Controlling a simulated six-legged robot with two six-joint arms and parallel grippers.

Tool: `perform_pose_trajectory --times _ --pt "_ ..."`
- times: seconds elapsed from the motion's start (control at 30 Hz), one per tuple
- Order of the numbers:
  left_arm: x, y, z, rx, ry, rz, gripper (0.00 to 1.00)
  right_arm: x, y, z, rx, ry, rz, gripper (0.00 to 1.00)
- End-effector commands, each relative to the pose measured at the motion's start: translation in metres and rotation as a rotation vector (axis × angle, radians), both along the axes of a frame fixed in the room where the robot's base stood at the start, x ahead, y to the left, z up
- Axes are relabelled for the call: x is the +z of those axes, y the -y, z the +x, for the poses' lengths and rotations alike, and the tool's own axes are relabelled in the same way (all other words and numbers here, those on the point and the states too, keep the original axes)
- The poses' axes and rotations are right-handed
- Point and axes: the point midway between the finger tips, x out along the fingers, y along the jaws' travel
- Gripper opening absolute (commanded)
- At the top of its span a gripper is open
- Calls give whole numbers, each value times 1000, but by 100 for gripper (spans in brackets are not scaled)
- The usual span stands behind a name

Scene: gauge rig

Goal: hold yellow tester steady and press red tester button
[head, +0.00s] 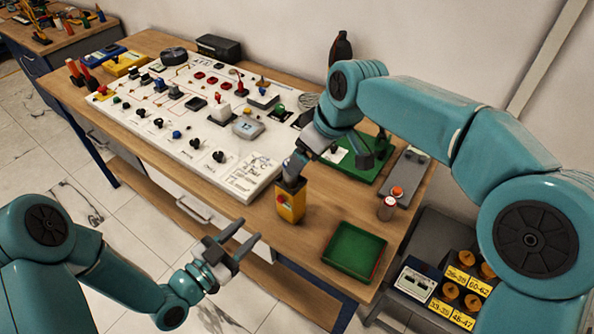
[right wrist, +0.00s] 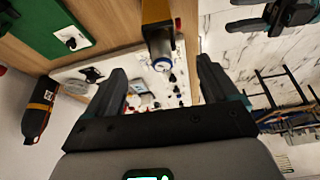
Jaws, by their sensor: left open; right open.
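The yellow tester (head: 291,206) stands upright on the wooden table in front of the white panel's right corner. Its red button (head: 281,200) faces left in the head view. My right gripper (head: 293,166) is open, just above the tester's top. In the right wrist view, the tester (right wrist: 157,14) enters from the top edge, its blue-and-white end (right wrist: 162,64) showing between the open fingers (right wrist: 163,85); I cannot tell if they touch it. My left gripper (head: 236,250) is open and empty, left of and nearer than the tester, off the table's front edge.
A green tray (head: 354,252) lies right of the tester. A small orange-topped jar (head: 387,208) and grey plate (head: 408,173) are behind it. The white panel (head: 215,158) with several knobs fills the table's left. A dark bottle (head: 340,47) stands at the wall.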

Motion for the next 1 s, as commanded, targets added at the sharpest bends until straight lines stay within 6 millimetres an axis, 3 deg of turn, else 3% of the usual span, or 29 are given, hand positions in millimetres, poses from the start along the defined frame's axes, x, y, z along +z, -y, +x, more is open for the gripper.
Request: perform_pose_trajectory --times 0.3,0.5,0.7,1.0 --pt "0 0 0 0 0 0 43 -67 -21 17 0 -4 0 87" --pt "0 0 0 0 0 0 43 -98 -30 26 -1 -2 -1 87" --pt "0 0 0 0 0 0 43 -111 -35 30 -1 -1 1 87" --pt "0 0 0 0 0 0 43 -113 -35 30 -1 -1 1 84"
